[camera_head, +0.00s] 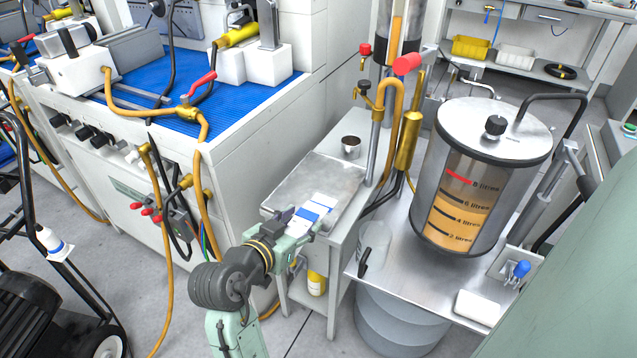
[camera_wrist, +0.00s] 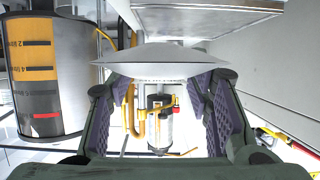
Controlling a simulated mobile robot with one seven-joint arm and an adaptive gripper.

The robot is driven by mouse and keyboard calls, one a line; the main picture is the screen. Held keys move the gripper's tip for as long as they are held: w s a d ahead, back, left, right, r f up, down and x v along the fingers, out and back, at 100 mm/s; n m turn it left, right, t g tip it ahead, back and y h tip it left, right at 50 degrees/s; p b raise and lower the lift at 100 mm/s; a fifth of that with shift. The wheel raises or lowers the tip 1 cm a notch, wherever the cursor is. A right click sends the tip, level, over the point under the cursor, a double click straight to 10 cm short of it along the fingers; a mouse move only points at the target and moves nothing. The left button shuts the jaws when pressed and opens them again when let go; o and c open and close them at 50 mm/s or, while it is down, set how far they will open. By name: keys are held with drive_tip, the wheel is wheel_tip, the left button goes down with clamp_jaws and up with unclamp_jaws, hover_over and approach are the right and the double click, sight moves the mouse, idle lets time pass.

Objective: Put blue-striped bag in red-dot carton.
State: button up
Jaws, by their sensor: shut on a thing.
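The blue-striped bag (camera_head: 325,201) is white with a blue band and is held at the front edge of a small metal-topped stand. My gripper (camera_head: 296,222) is shut on its near end. In the wrist view the bag (camera_wrist: 165,62) shows edge-on as a pale lens shape between the purple-padded fingers of my gripper (camera_wrist: 165,95). From these views I cannot tell whether the bag touches the metal top below it. I cannot make out a red-dot carton in either view.
A washer bench (camera_head: 235,150) with orange hoses stands left.

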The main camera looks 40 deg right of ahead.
drive_tip(key=w+d+p, duration=0.1)
drive_tip(key=w+d, duration=0.2)
drive_tip(key=w+d+p, duration=0.1)
drive_tip(key=w+d, duration=0.2)
drive_tip(key=w, duration=0.1)
drive_tip(key=w+d+f+p, duration=0.1)
drive_tip(key=w+d, duration=0.2)
drive_tip(key=d, duration=0.1)
drive_tip(key=shift+w+d, duration=0.1)
drive_tip(key=shift+w, duration=0.25)
drive_tip(key=shift+w+d+f, duration=0.1)
drive_tip(key=shift+w+f, duration=0.05)
wheel_tip(320, 180, down, 3)
drive_tip(key=shift+p, duration=0.65)
drive_tip(key=shift+f, duration=0.25)
drive_tip(key=shift+f+b, duration=0.25)
drive_tip(key=shift+b, duration=0.05)
drive_tip(key=o, duration=1.2)
drive_tip(key=shift+o, duration=0.2)
drive_tip(key=shift+r, duration=0.1)
